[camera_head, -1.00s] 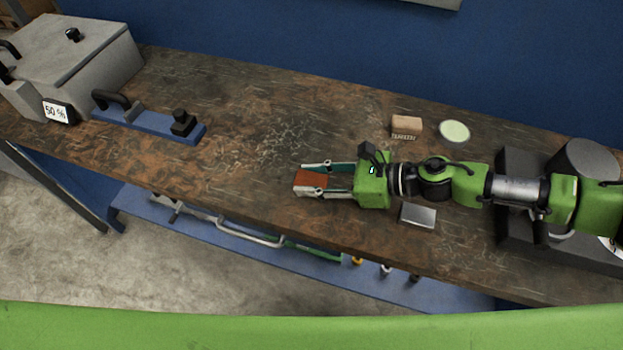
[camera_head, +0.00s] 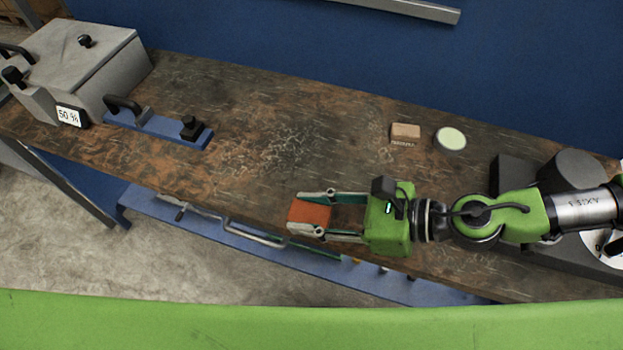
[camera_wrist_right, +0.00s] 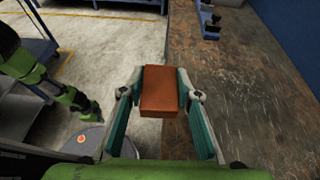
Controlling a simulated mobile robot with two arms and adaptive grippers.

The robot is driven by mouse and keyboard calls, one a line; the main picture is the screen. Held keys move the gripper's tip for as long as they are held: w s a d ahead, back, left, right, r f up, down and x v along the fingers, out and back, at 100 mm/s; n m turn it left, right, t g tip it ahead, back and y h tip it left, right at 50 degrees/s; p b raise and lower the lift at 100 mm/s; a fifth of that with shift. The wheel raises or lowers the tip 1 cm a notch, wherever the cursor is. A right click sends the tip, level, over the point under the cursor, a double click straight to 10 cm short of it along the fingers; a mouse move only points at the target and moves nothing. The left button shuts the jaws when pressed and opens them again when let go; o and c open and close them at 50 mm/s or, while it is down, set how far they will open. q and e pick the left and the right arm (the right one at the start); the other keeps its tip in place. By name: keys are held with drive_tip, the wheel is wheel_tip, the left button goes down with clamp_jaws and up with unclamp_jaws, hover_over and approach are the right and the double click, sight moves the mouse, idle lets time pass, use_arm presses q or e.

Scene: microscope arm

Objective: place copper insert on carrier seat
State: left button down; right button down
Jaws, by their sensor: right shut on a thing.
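My right gripper (camera_head: 311,214) is shut on the copper insert (camera_head: 309,213), an orange-brown block held between its fingertips near the bench's front edge. In the right wrist view the insert (camera_wrist_right: 160,90) sits between both fingers, partly beyond the bench edge. A blue carrier (camera_head: 158,130) with a black handle and a dark block that may be the seat stands left on the bench, well apart from the gripper. It also shows at the top of the right wrist view (camera_wrist_right: 208,20). A green arm, likely my left (camera_wrist_right: 65,92), shows at left there; its jaws are unclear.
A grey box (camera_head: 70,60) with a "50 %" label (camera_head: 69,116) stands left of the carrier. A small tan block (camera_head: 405,132) and a pale round disc (camera_head: 450,138) lie behind my right arm. The bench (camera_head: 250,120) between carrier and gripper is clear.

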drive_tip(key=shift+s+r, duration=0.25)
drive_tip(key=shift+s, duration=0.15)
